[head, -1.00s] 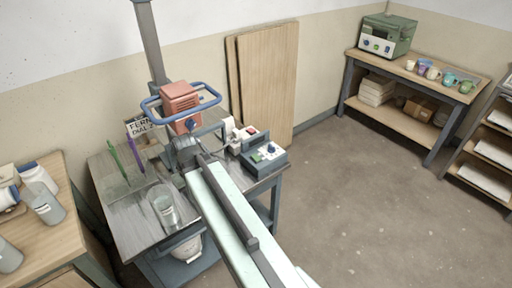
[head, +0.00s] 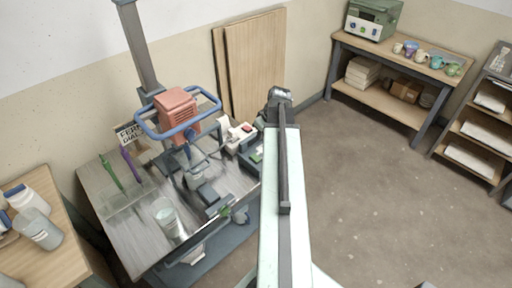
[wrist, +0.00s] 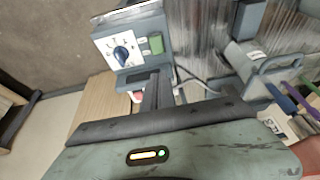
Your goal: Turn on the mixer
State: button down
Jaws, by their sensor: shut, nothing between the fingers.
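The mixer has a red motor head (head: 177,106) with a blue ring handle (head: 151,134), on a grey post at the back of a metal-topped table (head: 120,220). A grey control box (head: 247,157) sits at the table's right side, partly hidden behind my arm. In the wrist view the box (wrist: 108,30) shows a white face with a blue dial (wrist: 122,54) and a green button (wrist: 156,43). My gripper (head: 279,95) is shut and empty, to the right of the box in the head view. Its dark fingers (wrist: 158,78) point toward the box's lower edge; I cannot tell whether they touch.
A white box with a red button (head: 238,131) stands beside the control box. A clear beaker (head: 166,216) and green and purple tools are on the table. Wooden boards (head: 253,65) lean on the wall. The floor (head: 355,190) to the right is open.

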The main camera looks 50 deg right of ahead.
aim_at(254, 156)
jog(key=b+x, duration=0.8)
jog(key=x, duration=0.1)
jog(key=s+b+x, duration=0.1)
jog(key=b+x, duration=0.4)
jog(key=shift+d+f, duration=0.1)
jog(key=shift+f, duration=0.05)
